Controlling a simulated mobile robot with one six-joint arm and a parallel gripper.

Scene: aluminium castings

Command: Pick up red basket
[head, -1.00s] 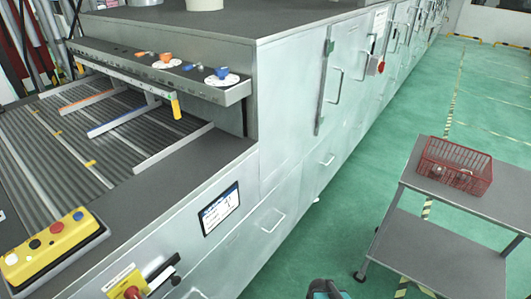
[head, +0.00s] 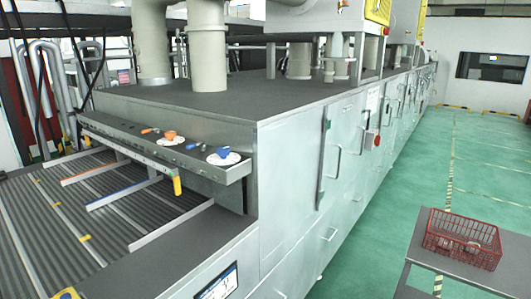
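The red basket (head: 462,239) is a wire-sided open box at the lower right of the head view. It sits on the dark grey top of a small table or cart (head: 424,221). Some small metallic-looking parts lie inside it, too small to make out well. My gripper is not in view.
A long pale machine (head: 290,185) with handles and doors fills the left and middle. Its roller bed (head: 100,205) lies at the left. Green floor (head: 425,160) with striped markings runs free along the machine's right side to the back wall (head: 490,62).

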